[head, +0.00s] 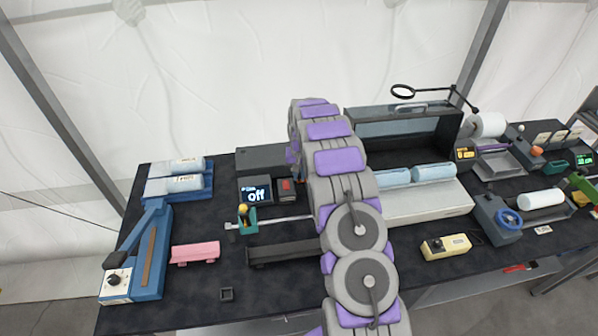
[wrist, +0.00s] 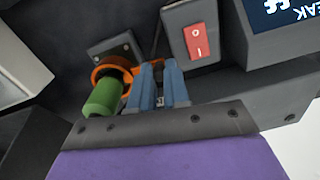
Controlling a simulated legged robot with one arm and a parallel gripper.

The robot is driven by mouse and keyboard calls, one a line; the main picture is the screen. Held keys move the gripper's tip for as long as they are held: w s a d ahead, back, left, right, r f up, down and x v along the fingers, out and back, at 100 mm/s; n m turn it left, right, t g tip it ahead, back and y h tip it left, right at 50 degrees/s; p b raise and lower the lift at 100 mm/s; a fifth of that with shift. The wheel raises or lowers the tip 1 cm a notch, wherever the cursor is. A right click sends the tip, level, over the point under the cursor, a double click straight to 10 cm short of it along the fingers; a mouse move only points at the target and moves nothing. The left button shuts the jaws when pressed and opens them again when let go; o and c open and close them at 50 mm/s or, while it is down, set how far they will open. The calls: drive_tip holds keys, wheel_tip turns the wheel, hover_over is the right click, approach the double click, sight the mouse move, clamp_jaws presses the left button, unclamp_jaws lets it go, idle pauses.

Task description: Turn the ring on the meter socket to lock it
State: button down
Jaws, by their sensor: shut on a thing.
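The orange ring (wrist: 112,67) shows in the wrist view, around the base of a green cylinder (wrist: 103,98). A dark square plate (wrist: 117,48) with screws sits just behind it. My gripper (wrist: 161,70) has two blue fingers at the right side of the ring, shut on its edge or tab; the exact contact is partly hidden. In the head view my arm covers the gripper, ring and socket.
A red rocker switch (wrist: 194,40) stands close to the fingers. On the dark table (head: 220,318) are a blue lever device (head: 150,250), a pink block (head: 195,252), a yellow box (head: 446,246) and a dark open case (head: 405,128). The table's front left is mostly clear.

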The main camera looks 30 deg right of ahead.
drive_tip(key=c, duration=1.1)
unclamp_jaws()
drive_tip(key=shift+s, duration=0.1)
wheel_tip(320, 180, up, 17)
drive_tip(key=p, duration=0.1)
drive_tip(key=shift+d+r, duration=0.15)
drive_tip(key=shift+d, duration=0.2)
drive_tip(key=shift+s, duration=0.1)
